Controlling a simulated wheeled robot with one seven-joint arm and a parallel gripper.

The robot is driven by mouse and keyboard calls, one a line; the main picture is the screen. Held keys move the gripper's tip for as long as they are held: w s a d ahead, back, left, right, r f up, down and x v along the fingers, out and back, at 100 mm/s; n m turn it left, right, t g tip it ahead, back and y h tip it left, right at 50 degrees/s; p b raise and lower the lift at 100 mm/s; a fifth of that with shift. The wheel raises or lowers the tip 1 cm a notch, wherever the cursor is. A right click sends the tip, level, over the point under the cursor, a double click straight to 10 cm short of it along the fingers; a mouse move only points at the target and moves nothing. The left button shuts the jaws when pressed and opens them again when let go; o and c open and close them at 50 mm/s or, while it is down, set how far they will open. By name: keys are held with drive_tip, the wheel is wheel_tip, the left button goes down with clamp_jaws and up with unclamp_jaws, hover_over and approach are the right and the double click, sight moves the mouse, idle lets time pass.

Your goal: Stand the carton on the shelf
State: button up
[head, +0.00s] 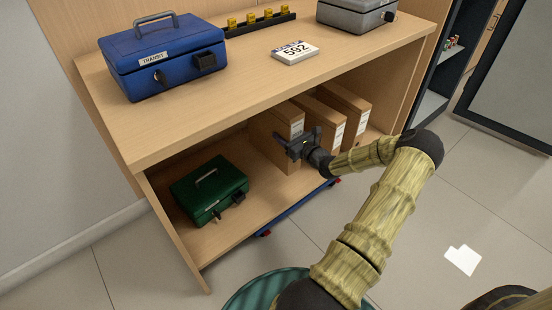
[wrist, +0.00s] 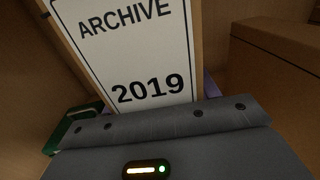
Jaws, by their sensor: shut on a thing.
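My gripper (head: 296,147) reaches into the lower shelf (head: 232,226) of the wooden counter and is shut on a brown carton (head: 267,140). The carton stands upright at the left end of a row of cartons. In the wrist view the carton's white label (wrist: 135,50) reads "ARCHIVE 2019" and lies just beyond the gripper body. The fingertips and the carton's lower part are hidden in the wrist view. I cannot tell whether the carton's base touches the shelf.
Two similar cartons (head: 328,128) (head: 354,108) stand to its right. A green cash box (head: 208,190) sits on the shelf to the left, with bare shelf between. On the counter top are a blue "TRANSIT" box (head: 165,55), a grey box (head: 352,14) and a "592" block (head: 295,52).

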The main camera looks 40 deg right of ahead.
wheel_tip(320, 180, down, 6)
drive_tip(key=b, duration=0.3)
drive_tip(key=shift+b, duration=0.35)
drive_tip(key=shift+w, duration=0.1)
